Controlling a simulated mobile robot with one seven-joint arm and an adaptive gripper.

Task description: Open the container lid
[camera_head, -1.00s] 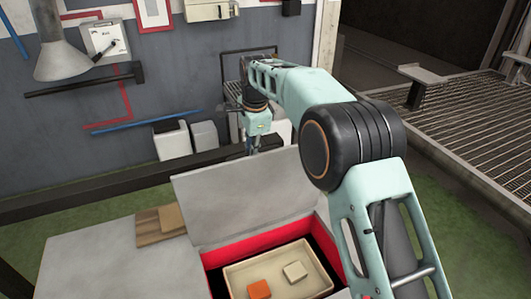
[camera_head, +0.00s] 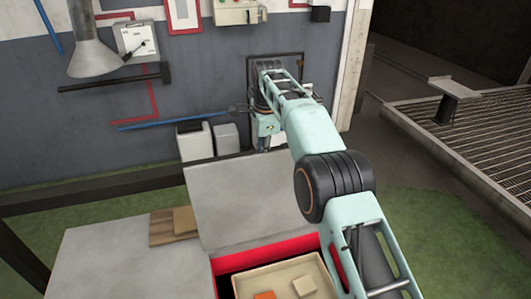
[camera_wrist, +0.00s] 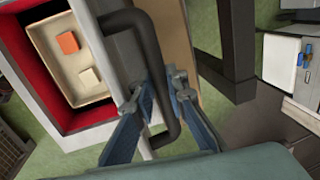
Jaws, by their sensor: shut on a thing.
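The container (camera_head: 300,243) is a box with red inner walls, low in the head view. Its grey lid (camera_head: 245,200) stands raised from it, tilted up toward the wall. The opening shows a beige tray (camera_head: 268,276) inside. In the wrist view the open container (camera_wrist: 40,75) is at the upper left, beside the dark bar handle (camera_wrist: 135,22). My gripper (camera_wrist: 157,92) has its blue fingers on both sides of this handle and is shut on it. In the head view my gripper is behind the lid's upper edge, with its fingertips and the handle hidden.
An orange block (camera_wrist: 68,43) and a cream block (camera_wrist: 89,78) lie in the tray. A brown board (camera_head: 172,228) lies on the grey surface (camera_head: 120,262) left of the lid. White bins (camera_head: 195,142) stand by the wall. Green floor (camera_head: 415,215) is clear at the right.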

